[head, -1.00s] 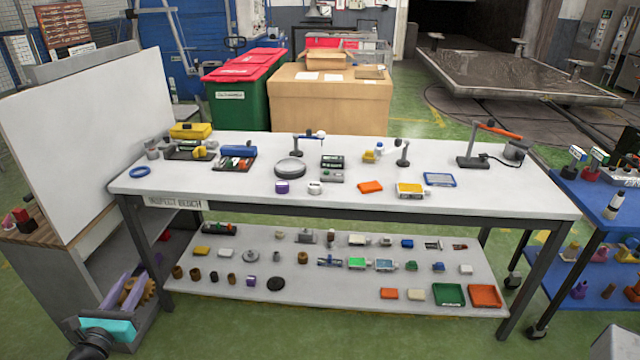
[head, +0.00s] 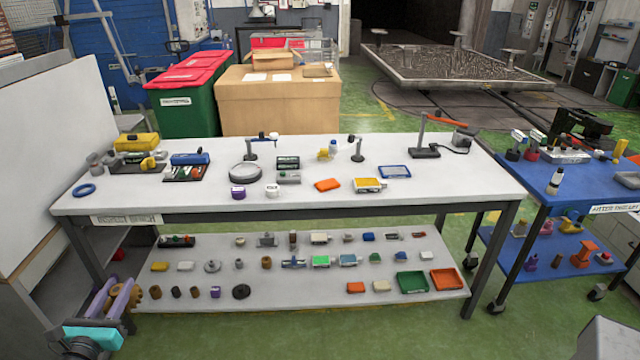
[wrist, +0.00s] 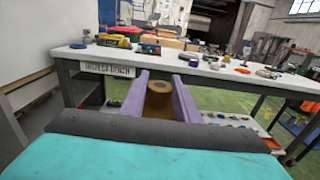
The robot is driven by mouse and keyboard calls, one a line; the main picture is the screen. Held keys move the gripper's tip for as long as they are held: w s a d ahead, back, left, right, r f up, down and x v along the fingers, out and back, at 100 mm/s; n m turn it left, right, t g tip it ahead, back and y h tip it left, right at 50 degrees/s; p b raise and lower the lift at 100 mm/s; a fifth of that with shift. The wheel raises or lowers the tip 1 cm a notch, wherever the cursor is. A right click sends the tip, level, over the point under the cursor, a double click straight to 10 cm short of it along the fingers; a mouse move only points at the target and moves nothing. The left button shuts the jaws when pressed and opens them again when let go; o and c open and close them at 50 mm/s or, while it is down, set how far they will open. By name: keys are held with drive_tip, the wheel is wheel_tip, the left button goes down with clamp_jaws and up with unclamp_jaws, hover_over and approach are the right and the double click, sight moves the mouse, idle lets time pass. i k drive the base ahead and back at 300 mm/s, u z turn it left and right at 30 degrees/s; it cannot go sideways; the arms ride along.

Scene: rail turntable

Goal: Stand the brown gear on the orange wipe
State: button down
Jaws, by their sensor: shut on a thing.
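My gripper (head: 120,290), with purple fingers and a cyan body, is at the lower left of the head view, in front of the bench's left end. It is shut on the brown gear (wrist: 159,100), which sits between the fingers in the wrist view with a dark hole in its top face. In the head view the fingers partly hide the gear. A flat orange piece that looks like the orange wipe (head: 327,185) lies on the white bench top, right of centre, apart from my gripper. Nothing stands on it.
A yellow-and-white box (head: 369,184) lies just right of the wipe. Purple (head: 238,193) and white (head: 271,190) round pieces stand to its left. The bench's lower shelf (head: 300,280) holds many small parts. A blue cart (head: 580,195) stands right. Bare bench top (head: 440,185) lies right.

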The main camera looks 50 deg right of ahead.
sight(327, 183)
drive_tip(key=u, duration=0.05)
drive_tip(key=i, duration=1)
drive_tip(key=z, duration=0.05)
